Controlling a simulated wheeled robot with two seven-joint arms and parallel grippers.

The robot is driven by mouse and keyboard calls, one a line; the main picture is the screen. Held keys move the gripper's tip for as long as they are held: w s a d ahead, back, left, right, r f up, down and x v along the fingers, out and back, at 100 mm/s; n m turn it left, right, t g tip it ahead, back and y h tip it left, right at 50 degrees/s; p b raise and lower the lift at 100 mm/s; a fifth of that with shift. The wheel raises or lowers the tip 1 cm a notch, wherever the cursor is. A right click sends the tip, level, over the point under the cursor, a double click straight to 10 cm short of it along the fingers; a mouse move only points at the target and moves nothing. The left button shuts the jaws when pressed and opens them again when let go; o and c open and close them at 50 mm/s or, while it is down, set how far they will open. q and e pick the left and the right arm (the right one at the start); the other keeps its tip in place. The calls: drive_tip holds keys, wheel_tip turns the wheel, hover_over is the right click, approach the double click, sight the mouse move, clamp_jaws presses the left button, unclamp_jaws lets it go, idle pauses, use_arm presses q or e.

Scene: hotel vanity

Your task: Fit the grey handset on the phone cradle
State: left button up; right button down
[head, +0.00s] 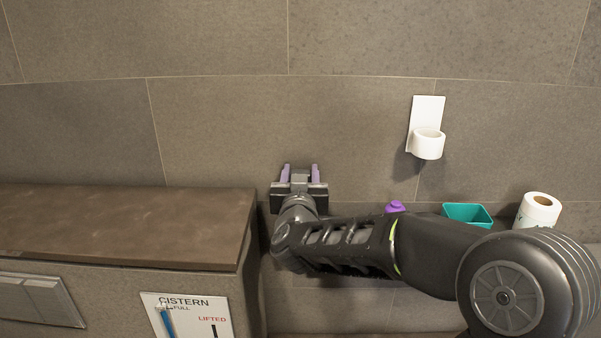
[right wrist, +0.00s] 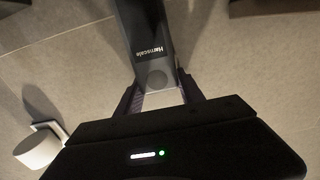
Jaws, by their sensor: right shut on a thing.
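My right gripper (head: 300,171) is in front of the tiled wall, left of the white wall holder, with its purple fingers pointing up in the head view. It is shut on a grey handset (head: 300,178), mostly hidden there by the gripper. In the right wrist view, the handset (right wrist: 150,45) is a long dark grey body with white lettering and a round spot, running away from between the fingers (right wrist: 158,95). A white holder with a ring (head: 427,143), possibly the cradle, is on the wall, apart from the handset; it also shows in the right wrist view (right wrist: 38,150). My left gripper is out of view.
A brown-topped cistern ledge (head: 120,222) with a sign (head: 188,315) stands at the left. A purple object (head: 396,207), a teal tub (head: 467,214) and a white roll (head: 538,211) are beyond my right arm. The wall between gripper and holder is bare.

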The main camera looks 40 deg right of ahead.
drive_tip(key=shift+f+b, duration=3.5)
drive_tip(key=shift+f, duration=0.75)
drive_tip(key=c, duration=0.7)
unclamp_jaws()
drive_tip(key=shift+o, duration=0.2)
drive_tip(key=shift+s+a, duration=0.1)
drive_tip(key=b+v, duration=0.1)
drive_tip(key=v, duration=0.6)
drive_tip(key=shift+s+a, duration=0.2)
